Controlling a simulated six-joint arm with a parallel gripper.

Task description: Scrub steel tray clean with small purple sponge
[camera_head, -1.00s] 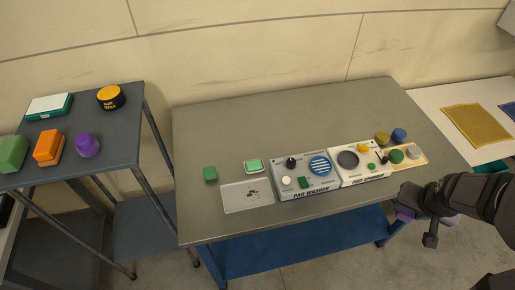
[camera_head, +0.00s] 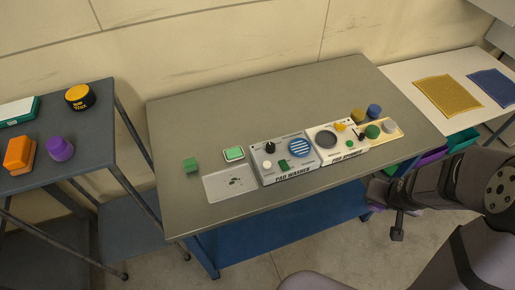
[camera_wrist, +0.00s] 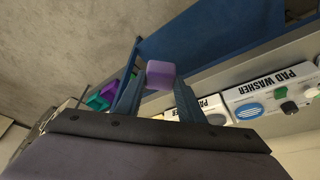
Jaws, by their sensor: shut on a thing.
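A small purple sponge (camera_wrist: 161,73) is pinched between the fingertips of my gripper (camera_wrist: 158,88) in the wrist view. My gripper is shut on it, in the air off the front right corner of the grey table. In the head view my arm hides most of the gripper, and only a bit of purple shows near its end. The flat steel tray (camera_head: 218,193) lies on the left front of the table, with several dark spots on it. The tray is well away from my gripper to the left and is not clearly seen in the wrist view.
A pad washer (camera_head: 283,173) and a pad wringer (camera_head: 338,153) stand right of the tray. A green block (camera_head: 190,165) and a green pad in a dish (camera_head: 234,154) lie behind it. A side table (camera_head: 60,178) holds several items. Yellow (camera_head: 448,97) and blue cloths (camera_head: 494,86) lie right.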

